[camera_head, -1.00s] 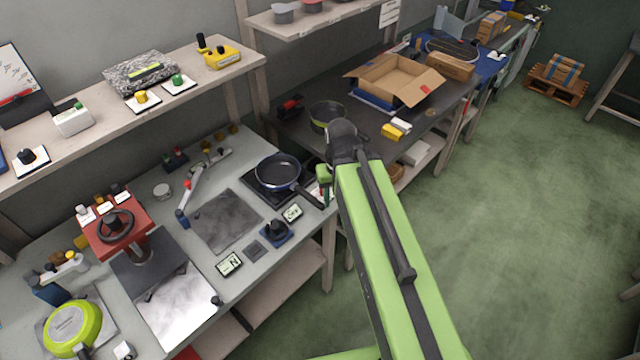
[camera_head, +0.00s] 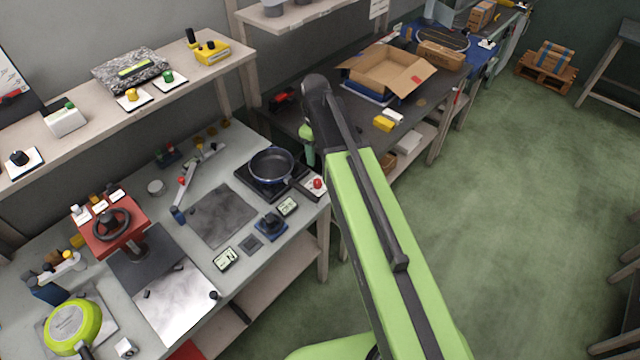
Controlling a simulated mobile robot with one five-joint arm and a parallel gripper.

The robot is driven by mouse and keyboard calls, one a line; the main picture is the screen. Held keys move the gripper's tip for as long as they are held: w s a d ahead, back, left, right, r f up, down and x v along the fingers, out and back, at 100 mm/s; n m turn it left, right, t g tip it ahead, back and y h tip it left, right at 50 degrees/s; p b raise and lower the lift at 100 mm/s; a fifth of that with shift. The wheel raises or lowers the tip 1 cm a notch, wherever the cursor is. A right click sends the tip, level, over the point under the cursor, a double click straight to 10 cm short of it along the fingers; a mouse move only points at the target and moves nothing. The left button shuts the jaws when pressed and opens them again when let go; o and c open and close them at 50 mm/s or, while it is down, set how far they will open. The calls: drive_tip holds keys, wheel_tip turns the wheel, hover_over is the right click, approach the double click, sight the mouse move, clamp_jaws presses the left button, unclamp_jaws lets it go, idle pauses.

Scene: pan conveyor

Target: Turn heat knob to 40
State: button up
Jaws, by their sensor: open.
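A black knob (camera_head: 270,222) stands on a blue base on the grey worktable. It seems to be the heat knob, but its label and setting are too small to read. A small display (camera_head: 287,207) lies just behind it, its digits unreadable. A dark pan (camera_head: 272,166) sits on a black hot plate (camera_head: 254,188) behind the knob. A red button (camera_head: 317,184) is on a pale box at the plate's right. My green arm rises right of the table. Its forearm drops behind the upper arm near the hot plate, and my gripper is hidden.
A second display (camera_head: 225,259) and a small dark square pad (camera_head: 251,243) lie left of the knob. A red press with a wheel (camera_head: 108,226) and a lime pan (camera_head: 73,326) stand at the left. An open cardboard box (camera_head: 388,72) is on the dark table behind.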

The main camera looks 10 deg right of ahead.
sight(317, 181)
wheel_tip(317, 181, down, 14)
drive_tip(key=b, duration=1.2)
drive_tip(key=shift+r, duration=0.3)
